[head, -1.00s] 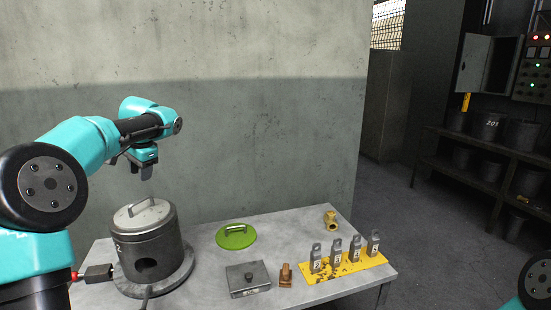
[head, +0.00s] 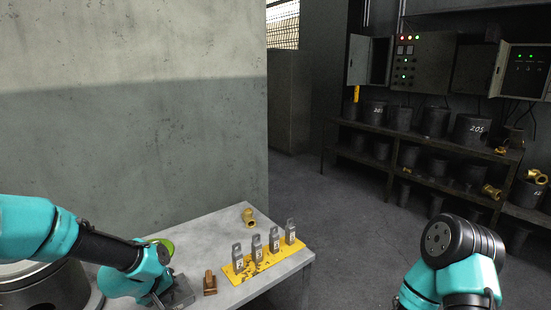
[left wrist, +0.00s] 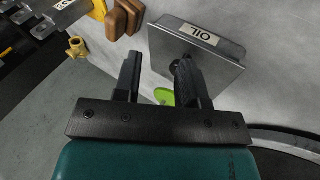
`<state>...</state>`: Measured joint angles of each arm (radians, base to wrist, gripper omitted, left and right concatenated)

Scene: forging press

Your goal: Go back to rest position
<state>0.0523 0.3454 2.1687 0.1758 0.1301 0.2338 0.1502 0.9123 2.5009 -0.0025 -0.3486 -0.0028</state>
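My left gripper (head: 157,299) is low over the table, beside the grey OIL box (head: 182,293). In the left wrist view my left gripper (left wrist: 160,77) has its two fingers apart, with a clear gap between them. The box, labelled OIL (left wrist: 205,50), lies beyond the right finger there. That finger overlaps the box's near edge and its dark knob; I cannot tell whether they touch. My right arm shows at the lower right of the head view, but its gripper is out of view.
A yellow rack (head: 240,264) holds several numbered metal tags. A brown block (head: 210,284), a brass fitting (head: 249,217) and a partly hidden green lid (head: 166,246) are on the table (head: 215,232). The round furnace (head: 60,291) is at left. Shelves (head: 400,135) stand behind.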

